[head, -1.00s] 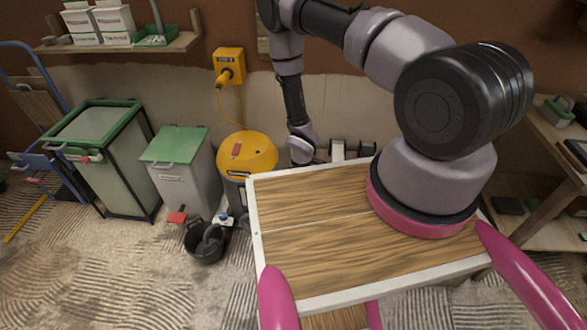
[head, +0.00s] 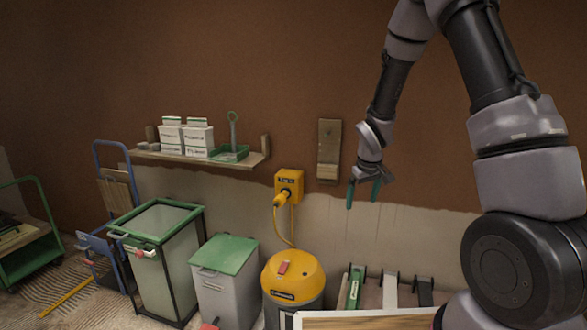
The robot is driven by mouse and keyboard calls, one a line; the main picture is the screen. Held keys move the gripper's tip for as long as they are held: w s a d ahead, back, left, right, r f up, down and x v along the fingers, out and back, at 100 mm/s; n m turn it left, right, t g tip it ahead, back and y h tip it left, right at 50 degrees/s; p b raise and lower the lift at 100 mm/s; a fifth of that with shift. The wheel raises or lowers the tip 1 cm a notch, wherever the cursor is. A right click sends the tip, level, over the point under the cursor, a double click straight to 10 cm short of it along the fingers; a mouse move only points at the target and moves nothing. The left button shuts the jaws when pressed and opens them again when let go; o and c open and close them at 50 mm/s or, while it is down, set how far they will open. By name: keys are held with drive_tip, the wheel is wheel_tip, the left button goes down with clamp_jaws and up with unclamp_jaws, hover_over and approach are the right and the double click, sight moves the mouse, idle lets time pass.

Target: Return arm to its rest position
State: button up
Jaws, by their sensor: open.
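My arm rises from the lower right in the head view, bends over the top edge and hangs down near the middle. My gripper (head: 363,194) is at its lower end, pointing down, with two thin teal fingers apart and nothing between them. In the picture it shows in front of the half-plastered wall, right of a yellow power box (head: 289,186) and a wooden wall block (head: 329,152). My gripper appears clear of everything.
Below stand a yellow-topped vacuum (head: 294,277), a grey bin with green lid (head: 225,275) and a green-framed bin (head: 168,245). A shelf (head: 150,157) holds white boxes and a green tray. Tools in a rack (head: 390,293) stand below my gripper. A blue trolley (head: 97,200) is left.

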drive_tip(key=s+d+r+m+t, duration=0.15)
drive_tip(key=s+r, duration=0.25)
drive_tip(key=r, duration=0.6)
drive_tip(key=s+d+r+m, duration=0.25)
drive_tip(key=s+r, duration=0.25)
drive_tip(key=r, duration=0.5)
drive_tip(key=s+r+m+t+y, duration=0.1)
drive_tip(key=s+r+m, duration=0.1)
drive_tip(key=s+r, duration=0.3)
drive_tip(key=s+r+m+t+y, duration=0.1)
drive_tip(key=s+r, duration=0.5)
drive_tip(key=s, duration=0.6)
drive_tip(key=shift+s+a+r+m+t, duration=0.2)
drive_tip(key=shift+r+m+t, duration=0.15)
drive_tip(key=shift+m, duration=0.35)
